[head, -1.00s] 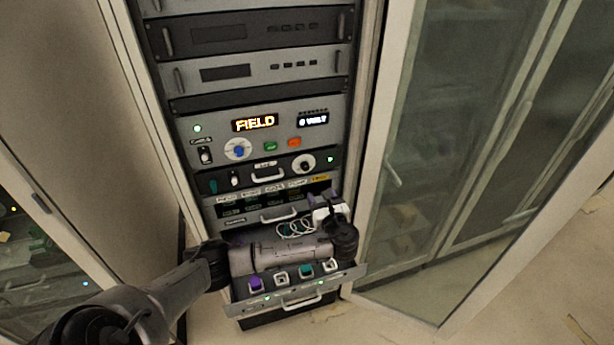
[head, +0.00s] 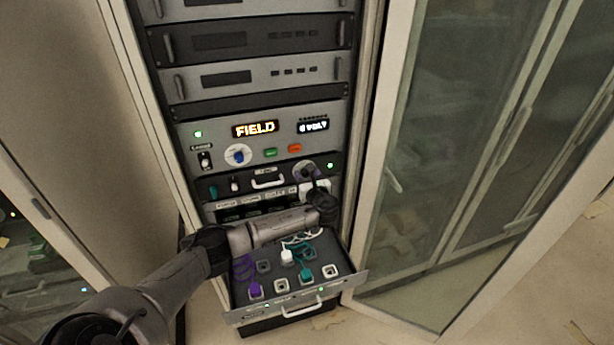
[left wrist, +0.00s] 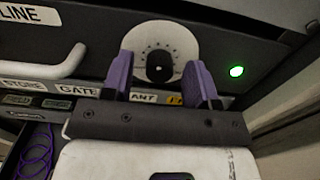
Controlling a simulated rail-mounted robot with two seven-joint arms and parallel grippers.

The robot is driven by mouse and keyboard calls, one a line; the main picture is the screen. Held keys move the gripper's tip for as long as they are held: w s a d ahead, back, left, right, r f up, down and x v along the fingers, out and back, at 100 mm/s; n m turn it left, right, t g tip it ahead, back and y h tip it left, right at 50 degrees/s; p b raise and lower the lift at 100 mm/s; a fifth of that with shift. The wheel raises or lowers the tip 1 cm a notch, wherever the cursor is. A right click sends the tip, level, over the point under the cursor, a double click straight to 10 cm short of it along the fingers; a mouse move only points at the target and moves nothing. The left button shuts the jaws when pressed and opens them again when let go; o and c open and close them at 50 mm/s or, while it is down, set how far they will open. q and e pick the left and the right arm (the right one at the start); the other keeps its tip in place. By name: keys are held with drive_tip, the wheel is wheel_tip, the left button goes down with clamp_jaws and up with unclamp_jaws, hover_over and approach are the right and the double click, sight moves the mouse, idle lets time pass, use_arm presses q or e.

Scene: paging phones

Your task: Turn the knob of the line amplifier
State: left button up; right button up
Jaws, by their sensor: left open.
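The line amplifier (head: 218,189) is the dark panel with a handle below the panel that reads FIELD. Its black knob (left wrist: 160,67) sits on a pale round dial (left wrist: 166,42) with tick marks, next to a lit green lamp. My left gripper (left wrist: 161,78) is open, its purple fingers on either side of the knob in the left wrist view, apart from it as far as I can tell. My right gripper is not in view.
Below, a pulled-out drawer (head: 243,313) holds plugs on purple, teal and white cords and several sockets. A white handle (left wrist: 62,68) is left of the knob. A glass-doored cabinet (head: 440,150) stands at the right.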

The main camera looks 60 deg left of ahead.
use_arm(q)
drive_tip(key=shift+a, duration=0.1)
drive_tip(key=shift+c, duration=0.2)
drive_tip(key=c, duration=0.9)
